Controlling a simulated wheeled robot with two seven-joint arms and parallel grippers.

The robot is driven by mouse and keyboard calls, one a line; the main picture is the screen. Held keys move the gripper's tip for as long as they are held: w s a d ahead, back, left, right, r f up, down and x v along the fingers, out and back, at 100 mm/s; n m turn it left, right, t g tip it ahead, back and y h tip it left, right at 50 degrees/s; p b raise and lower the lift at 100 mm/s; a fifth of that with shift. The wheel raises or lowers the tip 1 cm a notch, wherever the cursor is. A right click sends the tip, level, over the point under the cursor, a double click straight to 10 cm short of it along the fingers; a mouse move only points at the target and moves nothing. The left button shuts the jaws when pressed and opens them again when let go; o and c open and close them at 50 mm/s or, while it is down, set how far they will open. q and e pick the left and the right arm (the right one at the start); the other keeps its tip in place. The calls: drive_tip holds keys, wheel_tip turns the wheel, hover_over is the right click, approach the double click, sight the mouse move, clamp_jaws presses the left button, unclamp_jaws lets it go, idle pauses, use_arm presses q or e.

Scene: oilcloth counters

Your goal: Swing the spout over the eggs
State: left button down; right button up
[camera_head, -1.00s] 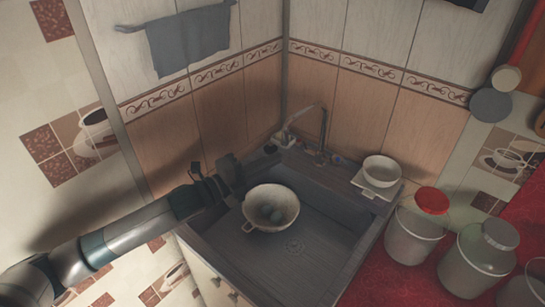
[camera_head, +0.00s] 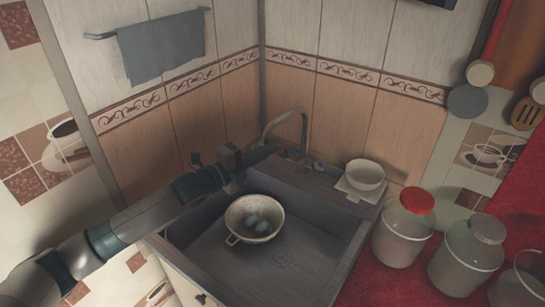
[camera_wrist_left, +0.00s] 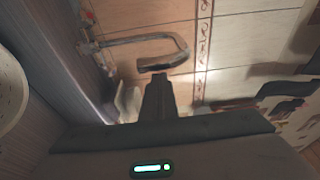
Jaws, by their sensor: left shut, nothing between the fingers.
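The metal spout (camera_head: 287,113) arches up from the back of the sink, and its free end hangs toward the left, by the tiled corner. The eggs (camera_head: 258,224) lie in a pale colander (camera_head: 234,217) in the sink, in front of the spout and not under its end. My left gripper (camera_head: 266,151) is shut and empty, behind the colander and close to the spout's end. In the left wrist view the shut fingers (camera_wrist_left: 159,82) point at the spout's dark tip (camera_wrist_left: 160,63). I cannot tell whether they touch. My right gripper is out of view.
The grey sink (camera_head: 310,268) has bare floor to the right of the colander. A white bowl (camera_head: 365,174) stands on the right back ledge. Lidded jars (camera_head: 402,238) stand on the red counter at right. Tiled walls close off the back corner.

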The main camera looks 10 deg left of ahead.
use_arm(q)
drive_tip(key=shift+w+a, duration=0.1)
drive_tip(key=shift+a, duration=0.1)
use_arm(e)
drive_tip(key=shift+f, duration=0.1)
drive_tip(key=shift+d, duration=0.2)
use_arm(q)
drive_tip(key=shift+w+a+b, duration=0.2)
drive_tip(key=shift+w+a, duration=0.1)
drive_tip(key=shift+a, duration=0.25)
drive_tip(key=shift+w+a+b, duration=0.15)
drive_tip(key=shift+w+a, duration=0.1)
drive_tip(key=shift+a, duration=0.3)
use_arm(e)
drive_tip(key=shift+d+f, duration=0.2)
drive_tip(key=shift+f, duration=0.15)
use_arm(q)
drive_tip(key=shift+d, duration=0.15)
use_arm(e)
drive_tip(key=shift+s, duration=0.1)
